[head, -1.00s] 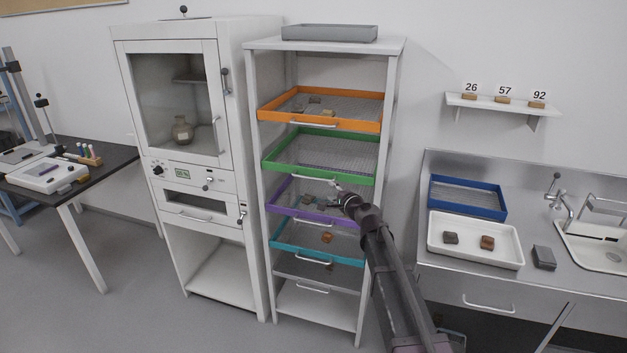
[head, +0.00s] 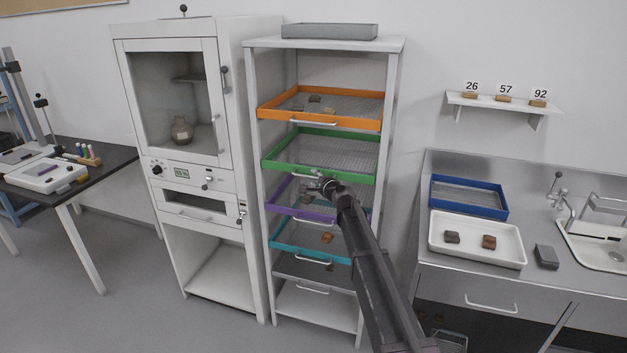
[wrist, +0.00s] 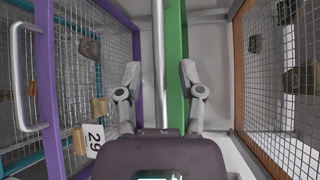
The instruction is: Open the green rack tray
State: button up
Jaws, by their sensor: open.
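The green rack tray (head: 280,167) is a mesh tray with a green rim, second from the top in the white rack. No sherds show in it. Its silver handle (head: 300,174) is on the front and partly covered by my gripper. My gripper (head: 320,185) is at the front of this handle. In the wrist view, my gripper (wrist: 160,75) is open, with its fingers on either side of the handle bar (wrist: 160,45) and the green front (wrist: 176,50) behind it. I cannot tell whether either finger touches the bar.
The orange tray (head: 350,125) is above and the purple tray (head: 283,208) below, both holding sherds. A teal tray (head: 290,250) is lower. A white cabinet (head: 250,200) stands left of the rack. A steel counter (head: 440,262) is at the right.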

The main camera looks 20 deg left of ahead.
jog(key=shift+w+a, duration=0.4)
grip_shut()
jog(key=shift+s, duration=0.15)
